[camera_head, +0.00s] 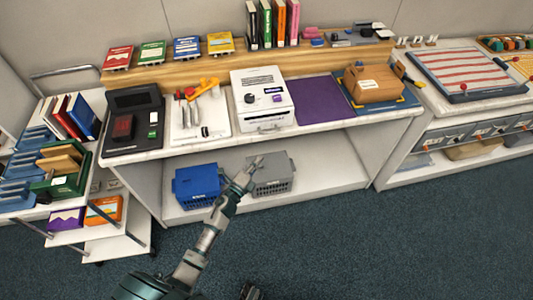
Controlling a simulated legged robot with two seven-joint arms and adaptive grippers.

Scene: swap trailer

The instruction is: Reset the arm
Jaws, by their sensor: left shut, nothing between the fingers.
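My left arm comes up from the bottom left of the head view. Its gripper (256,162) is shut and empty. It shows in front of the grey basket (280,178) and just right of the blue basket (198,184), both on the low shelf under the counter. I cannot tell how far it is from the baskets. A small dark part at the bottom edge may be my right arm, but no right gripper can be made out.
The counter (330,122) holds a white box device (262,98), a purple mat (322,100) and a cardboard box (374,84). A cart (118,242) with books and trays stands at left. The carpet (400,245) at right front is clear.

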